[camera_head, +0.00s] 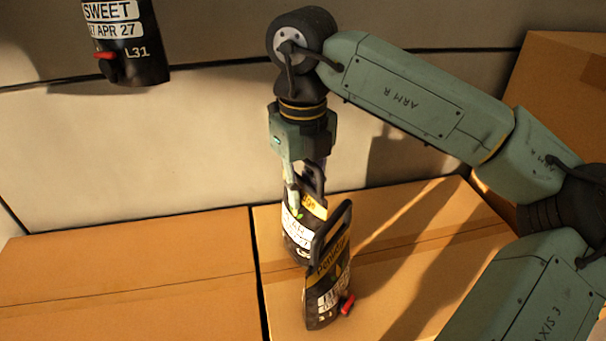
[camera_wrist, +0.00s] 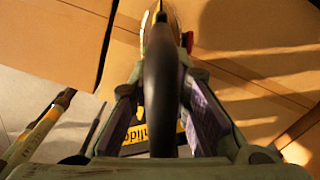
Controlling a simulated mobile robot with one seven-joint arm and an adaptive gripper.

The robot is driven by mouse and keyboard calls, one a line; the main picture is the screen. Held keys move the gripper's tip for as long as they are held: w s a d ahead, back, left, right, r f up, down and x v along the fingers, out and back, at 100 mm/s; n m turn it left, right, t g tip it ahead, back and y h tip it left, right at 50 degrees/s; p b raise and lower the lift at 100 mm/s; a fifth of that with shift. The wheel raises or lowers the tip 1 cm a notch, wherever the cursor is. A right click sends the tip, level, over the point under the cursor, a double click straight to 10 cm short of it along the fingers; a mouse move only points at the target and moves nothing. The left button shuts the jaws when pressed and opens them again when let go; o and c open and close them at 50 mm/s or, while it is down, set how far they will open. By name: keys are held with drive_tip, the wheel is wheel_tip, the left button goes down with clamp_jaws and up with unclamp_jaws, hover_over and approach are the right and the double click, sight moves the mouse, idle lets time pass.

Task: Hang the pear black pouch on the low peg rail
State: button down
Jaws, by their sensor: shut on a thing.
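A black pouch (camera_head: 297,236) with a yellow band and a white label ending in "AR" is under my gripper (camera_head: 304,178), partly hidden by a second pouch. My gripper points down and is shut on its black loop handle. In the wrist view the handle (camera_wrist: 161,85) runs between the fingers of my gripper (camera_wrist: 160,105), with part of a yellow label beside it. I cannot tell whether the held pouch touches the box below. The low peg rail is not clearly seen.
A second black pouch (camera_head: 326,290) with a red cap stands on a cardboard box (camera_head: 400,285), close in front. Another pouch (camera_head: 128,50), labelled "SWEET", is at the upper left against the pale wall. Thin bars (camera_wrist: 40,130) show at the wrist view's lower left.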

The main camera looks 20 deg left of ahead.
sight(299, 227)
drive_tip(key=shift+f, duration=1)
drive_tip(key=shift+f, duration=0.15)
drive_tip(key=c, duration=1.5)
unclamp_jaws()
